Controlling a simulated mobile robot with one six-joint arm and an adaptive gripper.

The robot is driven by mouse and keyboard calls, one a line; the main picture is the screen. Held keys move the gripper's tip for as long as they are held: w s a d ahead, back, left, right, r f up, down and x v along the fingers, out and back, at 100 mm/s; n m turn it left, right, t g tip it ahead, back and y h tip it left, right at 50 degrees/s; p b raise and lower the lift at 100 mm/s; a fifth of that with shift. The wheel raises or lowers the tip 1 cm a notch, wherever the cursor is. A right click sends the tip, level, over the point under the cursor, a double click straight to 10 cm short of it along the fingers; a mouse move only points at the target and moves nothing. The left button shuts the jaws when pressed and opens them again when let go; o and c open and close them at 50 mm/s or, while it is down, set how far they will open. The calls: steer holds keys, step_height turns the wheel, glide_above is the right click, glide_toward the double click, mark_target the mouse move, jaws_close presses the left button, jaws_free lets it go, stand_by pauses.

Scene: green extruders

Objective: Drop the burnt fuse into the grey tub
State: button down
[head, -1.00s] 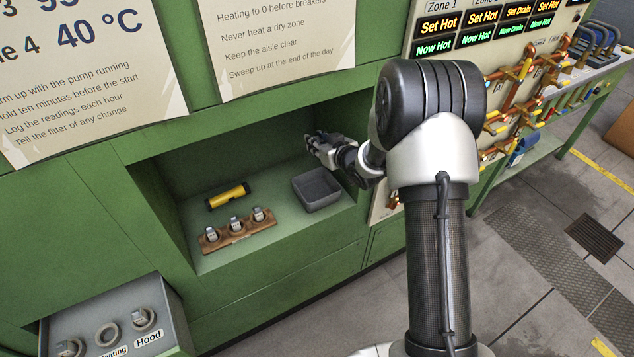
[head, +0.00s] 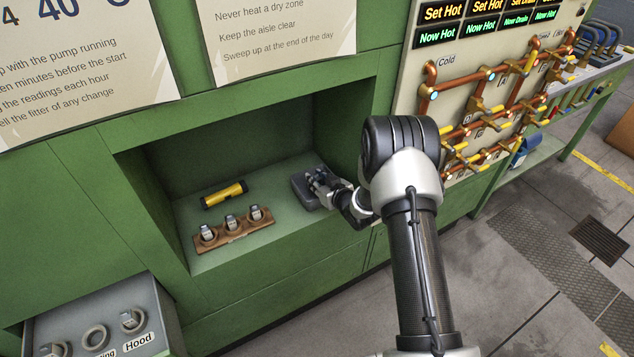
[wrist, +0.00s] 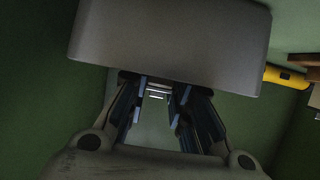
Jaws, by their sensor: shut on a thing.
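The grey tub (head: 303,191) stands on the floor of the green recess, at its right side. My gripper (head: 322,181) is at the tub, covering its right part in the head view. In the wrist view the tub's grey wall (wrist: 170,40) fills the top, just beyond my fingertips (wrist: 157,88). The fingers are shut on a small pale, banded piece, the burnt fuse (wrist: 156,94). It is mostly hidden between the fingers, and I cannot make out any burn marks. The head view does not show the fuse.
A brown wooden holder (head: 233,238) with three metal-topped pieces stands at the recess's front left. A yellow and black cylinder (head: 225,194) lies behind it and shows at the wrist view's right edge (wrist: 285,76). An open grey drawer (head: 60,325) juts out lower left.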

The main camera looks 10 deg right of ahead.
steer(key=shift+r, duration=0.2)
steer(key=shift+f, duration=0.1)
steer(key=shift+f+b, duration=0.4)
steer(key=shift+b, duration=0.05)
steer(key=shift+f, duration=0.2)
steer(key=c, duration=1.4)
jaws_free()
steer(key=shift+s, duration=0.1)
